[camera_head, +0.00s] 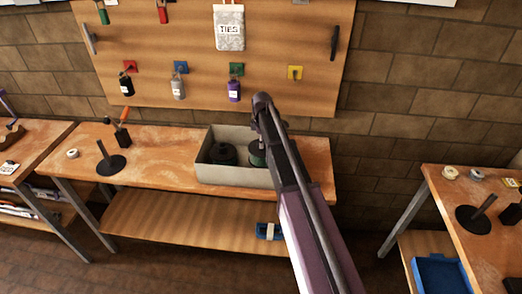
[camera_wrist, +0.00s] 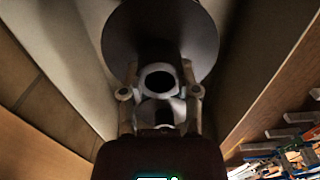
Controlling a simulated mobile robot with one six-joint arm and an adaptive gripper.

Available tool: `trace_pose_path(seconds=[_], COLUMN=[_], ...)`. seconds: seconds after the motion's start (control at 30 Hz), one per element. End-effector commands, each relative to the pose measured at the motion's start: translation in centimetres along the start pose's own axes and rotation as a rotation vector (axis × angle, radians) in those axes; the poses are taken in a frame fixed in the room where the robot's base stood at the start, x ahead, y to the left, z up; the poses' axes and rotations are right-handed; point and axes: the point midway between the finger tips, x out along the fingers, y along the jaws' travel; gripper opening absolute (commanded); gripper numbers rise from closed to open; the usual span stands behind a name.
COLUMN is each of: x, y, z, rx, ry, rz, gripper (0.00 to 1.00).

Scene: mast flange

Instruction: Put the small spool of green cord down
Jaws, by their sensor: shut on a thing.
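The spool of green cord (camera_head: 257,157) shows partly in the head view, inside the right half of a grey bin (camera_head: 235,177), with my arm crossing in front of it. In the wrist view my gripper (camera_wrist: 160,92) is shut on a spool's pale round hub, one finger on each side. The spool's wide dark round flange (camera_wrist: 160,25) lies beyond the hub. Pale bin walls rise on both sides. Whether the spool touches the bin floor is hidden.
The bin stands on a wooden bench (camera_head: 180,160) beneath a tool board (camera_head: 200,55). A black post on a round base (camera_head: 111,164) and an orange-handled tool in a dark holder (camera_head: 122,137) stand left of it. The bench between them and the bin is clear.

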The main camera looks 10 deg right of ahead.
Motion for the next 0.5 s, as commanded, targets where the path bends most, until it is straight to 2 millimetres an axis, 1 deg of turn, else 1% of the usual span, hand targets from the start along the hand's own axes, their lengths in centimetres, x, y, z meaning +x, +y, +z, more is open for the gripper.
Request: trace_pose_path(seconds=[0.27, 0.5], x=[0.4, 2.2], y=[0.0, 0.0], z=[0.0, -0.1], rx=[-0.001, -0.001], ry=[0.000, 0.000], rz=[0.000, 0.000], gripper=[0.00, 0.00])
